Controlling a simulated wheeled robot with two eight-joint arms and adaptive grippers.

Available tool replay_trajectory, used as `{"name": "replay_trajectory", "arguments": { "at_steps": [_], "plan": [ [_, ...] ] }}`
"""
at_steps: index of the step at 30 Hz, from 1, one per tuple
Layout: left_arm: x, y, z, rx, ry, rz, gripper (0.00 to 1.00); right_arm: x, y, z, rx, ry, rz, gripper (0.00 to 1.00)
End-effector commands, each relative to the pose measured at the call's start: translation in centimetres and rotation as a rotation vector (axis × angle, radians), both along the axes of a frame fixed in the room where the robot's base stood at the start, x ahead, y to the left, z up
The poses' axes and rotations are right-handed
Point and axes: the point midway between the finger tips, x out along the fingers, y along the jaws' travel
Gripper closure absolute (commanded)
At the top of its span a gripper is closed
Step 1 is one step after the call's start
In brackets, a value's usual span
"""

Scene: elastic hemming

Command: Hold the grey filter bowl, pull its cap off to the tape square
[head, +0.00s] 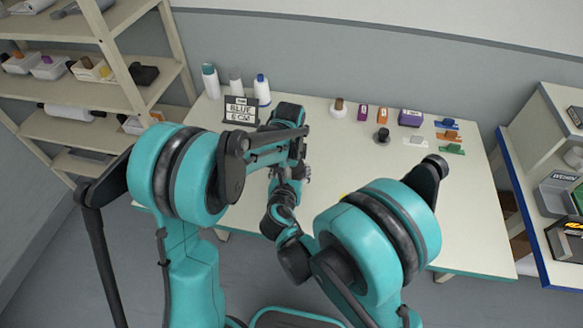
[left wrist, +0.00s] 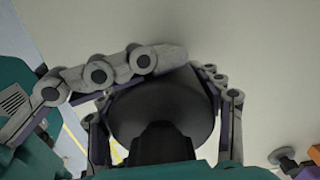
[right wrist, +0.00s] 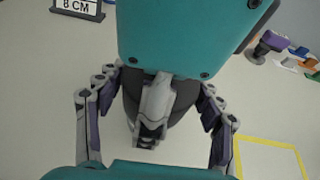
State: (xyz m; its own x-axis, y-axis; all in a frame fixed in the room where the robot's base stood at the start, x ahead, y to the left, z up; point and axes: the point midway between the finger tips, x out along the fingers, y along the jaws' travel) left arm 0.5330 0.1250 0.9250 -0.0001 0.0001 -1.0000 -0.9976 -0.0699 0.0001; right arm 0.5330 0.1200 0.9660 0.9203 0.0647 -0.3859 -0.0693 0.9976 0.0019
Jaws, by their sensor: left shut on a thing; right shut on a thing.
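The grey filter bowl (left wrist: 165,100) is a dark, rounded body between the fingers of my left gripper (left wrist: 160,88), which is shut on it. In the right wrist view, my right gripper (right wrist: 155,115) is shut around a dark round part (right wrist: 181,112), which I take to be the cap. The yellow tape square (right wrist: 238,140) lies on the table, right of my right gripper.
The table (head: 335,150) carries several bottles (head: 262,90) and a sign (head: 240,110) at the back left. Small coloured boxes (head: 410,118) and clips (head: 449,148) stand at the back right. Shelves flank the table. The tabletop around the tape square looks clear.

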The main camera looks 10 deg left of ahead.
Motion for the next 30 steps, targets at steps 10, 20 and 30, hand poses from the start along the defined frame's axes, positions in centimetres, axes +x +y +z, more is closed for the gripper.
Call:
{"name": "replay_trajectory", "arguments": {
  "at_steps": [10,20,30],
  "plan": [
    [0.0,0.0,-0.1,0.000,0.000,0.001,0.82,0.1,0.0,1.7,-0.004,-0.008,0.003,0.67],
    [0.0,0.1,-0.2,0.001,-0.001,0.001,0.82,0.1,0.0,2.8,-0.005,-0.009,0.003,0.68],
    [0.1,0.1,-0.2,0.001,-0.002,0.002,0.82,0.0,0.0,2.9,-0.003,-0.010,0.005,0.09]
  ]
}}
